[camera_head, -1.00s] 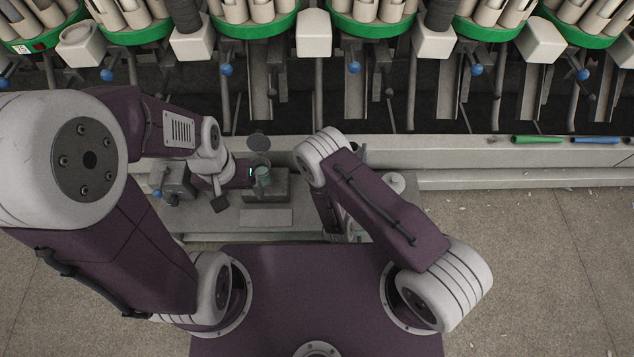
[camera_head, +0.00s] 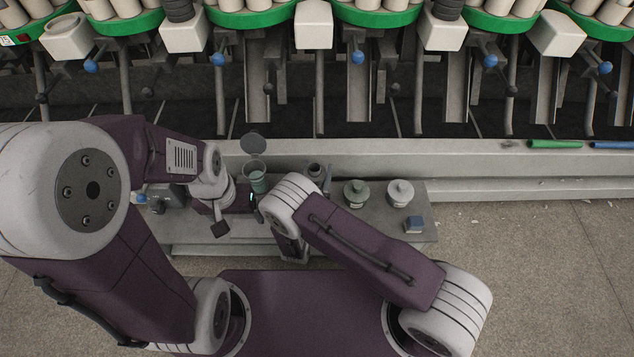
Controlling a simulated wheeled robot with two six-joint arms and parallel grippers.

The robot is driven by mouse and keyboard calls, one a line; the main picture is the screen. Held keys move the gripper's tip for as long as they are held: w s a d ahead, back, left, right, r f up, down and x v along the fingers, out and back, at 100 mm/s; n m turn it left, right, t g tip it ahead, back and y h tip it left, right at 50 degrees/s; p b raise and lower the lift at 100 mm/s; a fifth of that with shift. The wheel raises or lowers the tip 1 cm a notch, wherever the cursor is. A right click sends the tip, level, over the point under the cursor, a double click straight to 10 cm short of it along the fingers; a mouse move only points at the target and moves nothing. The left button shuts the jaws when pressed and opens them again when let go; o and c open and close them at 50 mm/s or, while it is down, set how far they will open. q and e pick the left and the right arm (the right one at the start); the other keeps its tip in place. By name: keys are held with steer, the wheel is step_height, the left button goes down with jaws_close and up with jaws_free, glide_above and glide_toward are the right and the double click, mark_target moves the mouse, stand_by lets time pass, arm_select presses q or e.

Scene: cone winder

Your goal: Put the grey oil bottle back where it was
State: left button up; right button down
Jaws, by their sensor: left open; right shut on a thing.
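The grey oil bottle (camera_head: 316,170) shows as a small dark grey top just beyond my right arm's elbow. My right gripper (camera_head: 325,182) is shut on it; the elbow and forearm hide most of the gripper and the bottle's lower part. My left gripper (camera_head: 249,199) is open, low over the left part of the grey bench, close in front of a glass jar (camera_head: 257,182).
A round dark lid (camera_head: 253,143) shows behind the jar. A greenish pot (camera_head: 356,193), a whitish pot (camera_head: 400,192) and a small blue block (camera_head: 414,224) stand on the bench's (camera_head: 375,232) right part. The winder's pale rail (camera_head: 470,165) runs behind.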

step_height(320, 180, down, 4)
steer(key=b, duration=0.3)
steer(key=shift+f+b, duration=0.15)
steer(key=shift+b, duration=0.2)
steer(key=shift+r, duration=0.2)
steer(key=shift+f, duration=0.15)
steer(key=c, duration=0.5)
jaws_free()
